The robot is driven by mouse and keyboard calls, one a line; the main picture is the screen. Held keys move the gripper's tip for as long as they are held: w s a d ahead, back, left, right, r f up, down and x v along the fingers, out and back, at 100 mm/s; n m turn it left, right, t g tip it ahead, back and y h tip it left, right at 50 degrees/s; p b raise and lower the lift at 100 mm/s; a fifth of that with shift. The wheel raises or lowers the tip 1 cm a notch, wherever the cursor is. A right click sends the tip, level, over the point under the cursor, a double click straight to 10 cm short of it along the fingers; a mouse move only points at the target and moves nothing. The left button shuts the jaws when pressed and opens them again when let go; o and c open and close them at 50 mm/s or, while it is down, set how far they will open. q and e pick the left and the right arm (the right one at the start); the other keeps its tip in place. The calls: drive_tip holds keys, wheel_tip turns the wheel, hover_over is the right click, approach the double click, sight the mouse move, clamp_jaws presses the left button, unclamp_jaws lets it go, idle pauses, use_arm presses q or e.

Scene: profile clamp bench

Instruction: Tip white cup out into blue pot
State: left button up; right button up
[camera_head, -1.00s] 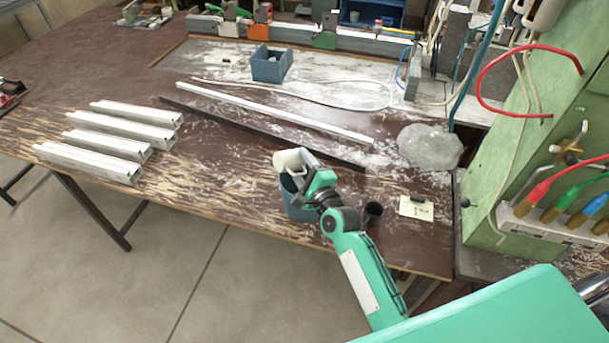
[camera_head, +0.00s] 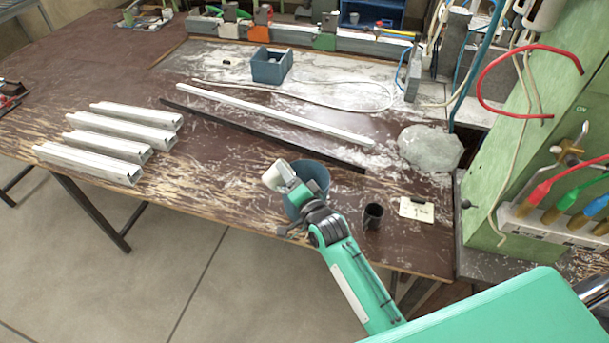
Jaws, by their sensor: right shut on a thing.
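The white cup (camera_head: 275,175) is held in my right gripper (camera_head: 289,181), near the front edge of the bench. It looks tilted; I cannot see inside it or tell for sure which way its mouth faces. The blue pot (camera_head: 318,173) stands upright on the bench just right of the cup. My right gripper and wrist cover the pot's left and front parts. The cup appears at the left side of the pot's rim, not over the middle of its opening. The pot's contents cannot be made out. My left gripper is not in view.
A dark small cup (camera_head: 373,216) and a paper note (camera_head: 416,209) are right of the pot. A long white profile (camera_head: 275,114) and a dark strip (camera_head: 255,131) lie behind. Several aluminium profiles (camera_head: 125,128) lie left. A blue-grey bin (camera_head: 271,68) stands further back.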

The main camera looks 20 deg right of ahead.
sight(276, 180)
drive_tip(key=shift+r+n+p, duration=0.5)
drive_tip(key=shift+r+p, duration=0.05)
drive_tip(key=shift+r, duration=0.1)
drive_tip(key=shift+a+n, duration=0.1)
drive_tip(key=shift+n, duration=0.3)
drive_tip(key=shift+a+f+n, duration=0.2)
drive_tip(key=shift+f+n, duration=0.1)
drive_tip(key=shift+n, duration=0.3)
drive_tip(key=a+n, duration=0.2)
drive_tip(key=f+n, duration=0.1)
drive_tip(key=shift+s+a+p, duration=0.35)
drive_tip(key=shift+a+p, duration=0.05)
drive_tip(key=f+n, duration=0.1)
drive_tip(key=a+f+n+b, duration=0.2)
drive_tip(key=f, duration=0.1)
drive_tip(key=shift+s+a, duration=0.2)
drive_tip(key=shift+s, duration=0.05)
drive_tip(key=shift+a+f+n+b, duration=0.45)
drive_tip(key=shift+f+n+b, duration=0.25)
drive_tip(key=shift+f+b, duration=0.15)
drive_tip(key=shift+c, duration=0.2)
drive_tip(key=shift+s, duration=0.15)
